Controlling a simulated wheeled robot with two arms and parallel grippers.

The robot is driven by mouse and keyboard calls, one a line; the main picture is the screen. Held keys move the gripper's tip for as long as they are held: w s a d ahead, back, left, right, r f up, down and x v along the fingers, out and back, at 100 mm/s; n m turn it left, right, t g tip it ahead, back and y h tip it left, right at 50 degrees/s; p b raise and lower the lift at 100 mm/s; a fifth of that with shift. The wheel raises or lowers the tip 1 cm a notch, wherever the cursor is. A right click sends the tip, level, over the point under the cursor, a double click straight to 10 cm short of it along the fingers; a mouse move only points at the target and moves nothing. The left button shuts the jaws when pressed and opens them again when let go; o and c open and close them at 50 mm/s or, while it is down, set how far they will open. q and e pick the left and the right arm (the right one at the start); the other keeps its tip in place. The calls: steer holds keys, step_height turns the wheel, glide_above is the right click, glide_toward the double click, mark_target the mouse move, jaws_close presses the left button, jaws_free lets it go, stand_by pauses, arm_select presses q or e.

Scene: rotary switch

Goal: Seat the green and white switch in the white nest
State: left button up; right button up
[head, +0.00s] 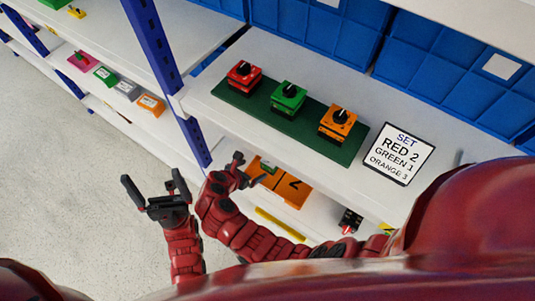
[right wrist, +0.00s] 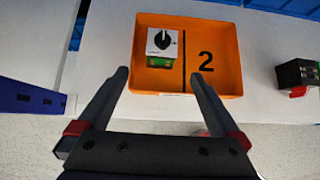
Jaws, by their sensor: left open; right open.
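The green and white switch (right wrist: 162,45) has a white top with a black knob and a green body. It sits in the left half of an orange tray (right wrist: 228,50), left of a black line. In the head view the tray (head: 293,193) is on the lower shelf, partly behind my right gripper (head: 252,169). In the right wrist view my right gripper (right wrist: 160,76) is open and empty, fingertips in front of the tray's near edge, apart from the switch. My left gripper (head: 152,180) is open and empty over the floor. I cannot make out a white nest.
A green board (head: 312,130) on the upper shelf carries red (head: 243,77), green (head: 288,98) and orange (head: 337,120) switches. A sign (head: 399,153) reads RED 2, GREEN 1, ORANGE 3. A black and red object (right wrist: 298,74) stands right of the tray. A blue post (head: 165,75) rises at left.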

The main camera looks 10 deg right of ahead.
mark_target(267, 163)
steer(key=b+x, duration=1)
steer(key=shift+s+f, duration=0.15)
steer(key=shift+f, duration=0.35)
steer(key=shift+w+d+f+b, duration=0.35)
steer(key=shift+w+d+b, duration=0.1)
steer(key=shift+b, duration=0.5)
steer(key=b+x, duration=0.2)
steer(key=b, duration=0.1)
steer(key=b+x, duration=0.2)
steer(key=b, duration=0.1)
steer(key=shift+s+f, duration=0.15)
steer(key=shift+f, duration=0.1)
steer(key=shift+w+d+f+b, duration=0.15)
steer(key=shift+w+d+b, duration=0.2)
steer(key=shift+b, duration=0.45)
steer(key=c, duration=1.4)
